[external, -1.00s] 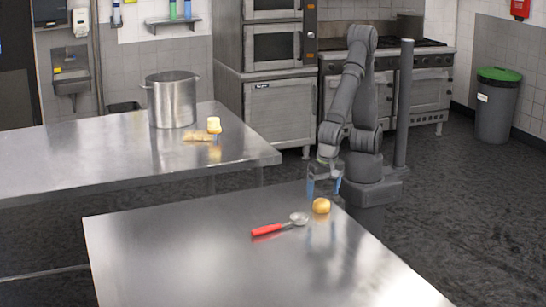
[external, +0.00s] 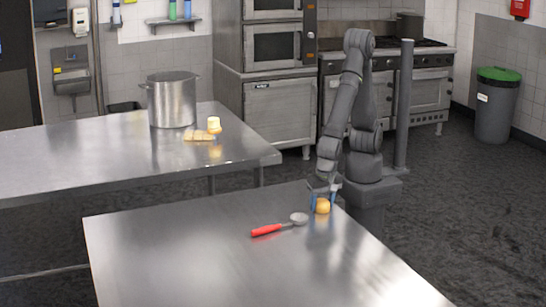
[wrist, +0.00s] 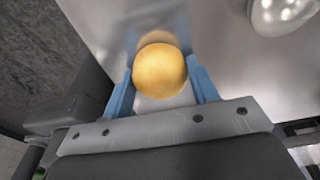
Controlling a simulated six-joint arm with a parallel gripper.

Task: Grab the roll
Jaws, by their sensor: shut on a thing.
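The roll (external: 322,206) is a small round golden bun on the near metal table, close to its far right edge. In the wrist view the roll (wrist: 159,70) sits between the two blue fingers of my gripper (wrist: 160,82). My gripper (external: 322,200) points down over the roll in the external view, with one finger on each side. It is shut on the roll, which appears to be still at table height.
A scoop with a red handle (external: 266,230) lies just left of the roll; its metal bowl (wrist: 283,12) shows at the wrist view's top right. A large pot (external: 172,100) stands on the other table. The near table's front is clear.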

